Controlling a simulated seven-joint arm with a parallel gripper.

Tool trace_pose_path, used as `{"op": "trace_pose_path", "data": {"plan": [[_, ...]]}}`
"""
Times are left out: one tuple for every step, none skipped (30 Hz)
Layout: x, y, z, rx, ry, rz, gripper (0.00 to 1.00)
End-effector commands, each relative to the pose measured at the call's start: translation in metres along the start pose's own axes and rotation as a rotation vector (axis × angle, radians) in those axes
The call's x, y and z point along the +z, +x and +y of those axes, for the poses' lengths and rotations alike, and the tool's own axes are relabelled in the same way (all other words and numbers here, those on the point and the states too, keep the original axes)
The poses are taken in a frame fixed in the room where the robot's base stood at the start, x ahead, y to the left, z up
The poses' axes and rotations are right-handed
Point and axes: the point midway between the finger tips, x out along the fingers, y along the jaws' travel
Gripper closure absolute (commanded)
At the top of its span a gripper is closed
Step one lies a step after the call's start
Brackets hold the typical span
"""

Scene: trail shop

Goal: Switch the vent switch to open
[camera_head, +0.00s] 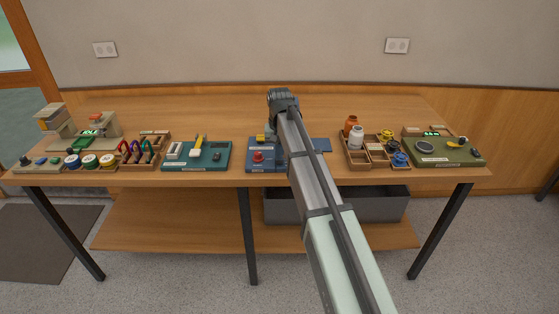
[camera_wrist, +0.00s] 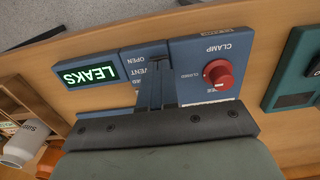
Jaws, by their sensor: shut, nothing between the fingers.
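The blue vent panel (camera_wrist: 128,62) shows in the wrist view with printed words VENT, OPEN and a partly covered CLOSED. My gripper (camera_wrist: 160,64) is shut and empty, its fingertips over the vent section close to the OPEN label. The vent switch itself is hidden behind or beside the fingers, so I cannot tell its position or whether I touch it. In the head view, the blue panel (camera_head: 262,168) sits mid-table and my arm covers its vent part.
Beside the vent are a red CLAMP knob (camera_wrist: 218,74) and a lit LEAKS display (camera_wrist: 86,76). A teal board (camera_head: 222,157) stands to the left in the head view. A wooden compartment tray (camera_head: 361,164) with jars stands to the right. The table's back is clear.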

Motion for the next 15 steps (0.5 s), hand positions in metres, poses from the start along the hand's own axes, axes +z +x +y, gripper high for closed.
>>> {"op": "trace_pose_path", "data": {"plan": [[0.0000, 0.0008, 0.0000, 0.000, 0.000, 0.000, 1.00], [0.0001, 0.0011, 0.0000, 0.000, 0.000, 0.000, 1.00], [0.0001, 0.0016, 0.0000, 0.000, 0.000, 0.000, 1.00], [0.0000, 0.0020, 0.0000, 0.000, 0.000, 0.000, 1.00], [0.0001, 0.0023, 0.0000, 0.000, 0.000, 0.000, 1.00], [0.0000, 0.0028, 0.0000, 0.000, 0.000, 0.000, 1.00], [0.0000, 0.0031, 0.0000, 0.000, 0.000, 0.000, 1.00], [0.0001, 0.0035, 0.0000, 0.000, 0.000, 0.000, 1.00], [0.0000, 0.0040, 0.0000, 0.000, 0.000, 0.000, 1.00], [0.0000, 0.0043, 0.0000, 0.000, 0.000, 0.000, 1.00], [0.0000, 0.0047, 0.0000, 0.000, 0.000, 0.000, 1.00], [0.0000, 0.0052, 0.0000, 0.000, 0.000, 0.000, 1.00], [0.0000, 0.0055, 0.0000, 0.000, 0.000, 0.000, 1.00], [-0.0001, 0.0059, 0.0000, 0.000, 0.000, 0.000, 1.00], [0.0000, 0.0064, 0.0000, 0.000, 0.000, 0.000, 1.00]]}}
